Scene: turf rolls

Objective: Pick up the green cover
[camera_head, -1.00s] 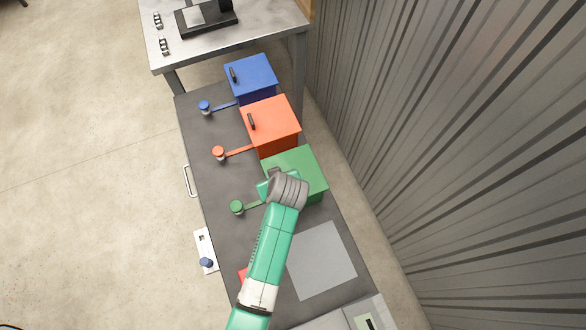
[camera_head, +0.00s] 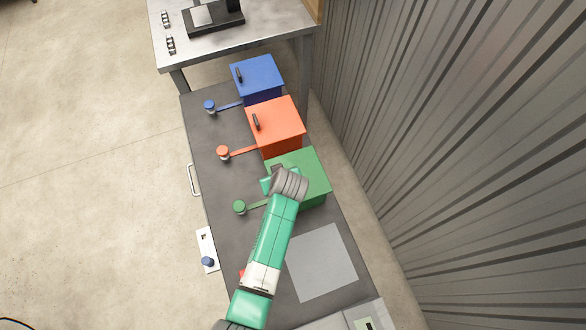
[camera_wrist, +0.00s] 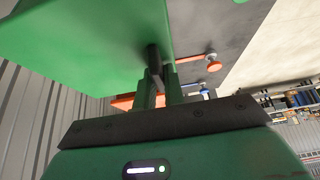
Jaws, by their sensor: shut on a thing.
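The green cover (camera_head: 312,172) is a box-shaped lid on the dark bench, nearest to me in a row of three. In the wrist view its green face (camera_wrist: 85,45) fills the upper left. My gripper (camera_wrist: 157,82) is shut on the cover's dark handle (camera_wrist: 153,57). In the head view my arm's wrist hides the handle and part of the cover's top. I cannot tell whether the cover is raised off the bench.
An orange cover (camera_head: 276,122) and a blue cover (camera_head: 257,75) stand farther along the bench (camera_head: 212,135). Small round knobs, green (camera_head: 239,206), orange (camera_head: 223,151) and blue (camera_head: 210,105), are beside them. A grey square plate (camera_head: 322,262) lies nearer me. A corrugated wall (camera_head: 450,140) runs along the right.

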